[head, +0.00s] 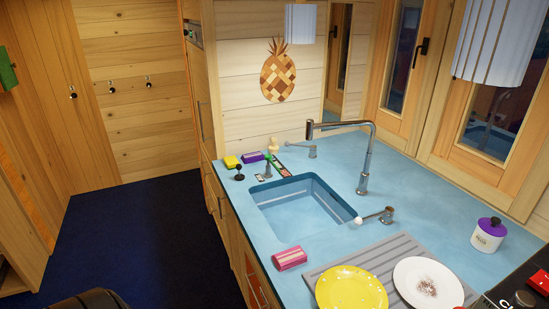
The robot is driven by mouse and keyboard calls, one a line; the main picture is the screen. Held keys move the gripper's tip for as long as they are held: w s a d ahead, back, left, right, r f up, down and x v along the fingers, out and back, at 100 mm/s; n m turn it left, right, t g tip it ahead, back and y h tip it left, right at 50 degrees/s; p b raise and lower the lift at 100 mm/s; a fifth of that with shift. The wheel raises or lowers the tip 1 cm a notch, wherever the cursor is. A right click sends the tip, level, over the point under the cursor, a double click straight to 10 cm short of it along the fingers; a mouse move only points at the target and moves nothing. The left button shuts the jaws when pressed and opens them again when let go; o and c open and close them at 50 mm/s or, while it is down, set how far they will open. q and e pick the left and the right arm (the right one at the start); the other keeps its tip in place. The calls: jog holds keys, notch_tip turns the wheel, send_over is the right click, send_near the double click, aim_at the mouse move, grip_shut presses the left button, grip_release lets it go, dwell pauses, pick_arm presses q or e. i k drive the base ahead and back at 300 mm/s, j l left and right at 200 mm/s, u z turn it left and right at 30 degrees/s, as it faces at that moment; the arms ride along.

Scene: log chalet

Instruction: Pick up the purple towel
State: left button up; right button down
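A small purple folded item (252,157), which looks like the purple towel, lies on the blue counter (335,185) at the far left corner, behind the sink. It sits just right of a yellow item (231,162). A pink striped folded cloth (289,258) lies on the counter in front of the sink. Neither of my grippers shows in the head view, so nothing is seen touching the purple item.
The sink (300,200) is sunk into the counter, with a tall tap (364,165) behind it. A small dark-topped object (239,173) stands near the purple item. A yellow plate (350,290) and white plate (428,284) sit front right. The dark blue floor (150,240) left is open.

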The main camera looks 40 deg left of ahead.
aim_at(253, 157)
jog(key=j+z, duration=0.4)
jog(key=j, duration=0.4)
jog(key=j+z, duration=0.35)
jog(key=j, duration=0.5)
